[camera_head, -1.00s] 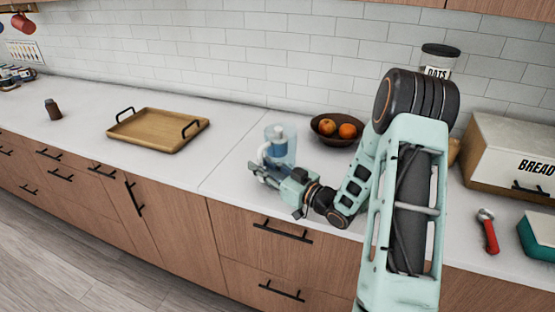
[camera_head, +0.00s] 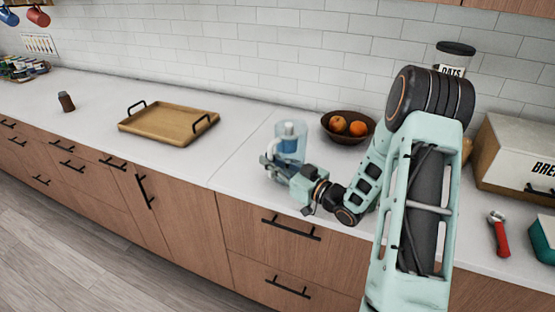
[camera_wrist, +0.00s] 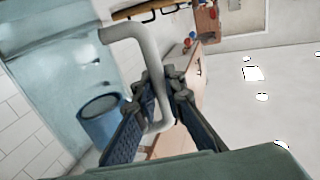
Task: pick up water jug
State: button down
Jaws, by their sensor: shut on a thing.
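The water jug (camera_head: 291,140) is a clear, bluish pitcher with a pale handle and a blue part inside. It is upright over the counter, left of the fruit bowl. My gripper (camera_head: 270,168) is at its near left side. In the wrist view, the jug's pale curved handle (camera_wrist: 148,58) passes between the fingers of my gripper (camera_wrist: 160,108), which are shut on its lower part. The jug's clear body (camera_wrist: 75,50) fills the upper left there. I cannot tell whether its base touches the counter.
A wooden tray (camera_head: 165,125) with black handles lies to the left. A brown bowl (camera_head: 348,127) with oranges is close behind right. A bread box (camera_head: 515,160), a red-handled tool (camera_head: 500,236) and a teal box (camera_head: 543,238) are at the right. Counter between tray and jug is clear.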

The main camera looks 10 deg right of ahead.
jog(key=shift+r, duration=0.25)
jog(key=shift+r, duration=1.2)
jog(key=shift+s+r, duration=0.15)
jog(key=shift+r, duration=0.2)
jog(key=s+a+r+b, duration=0.2)
jog(key=s+r+b, duration=0.1)
jog(key=s+r, duration=0.6)
jog(key=shift+s+b, duration=0.3)
jog(key=shift+s, duration=1.75)
jog(key=shift+s+a+r, duration=0.1)
jog(key=shift+s+r, duration=0.1)
jog(key=shift+r, duration=0.05)
dwell(0.8)
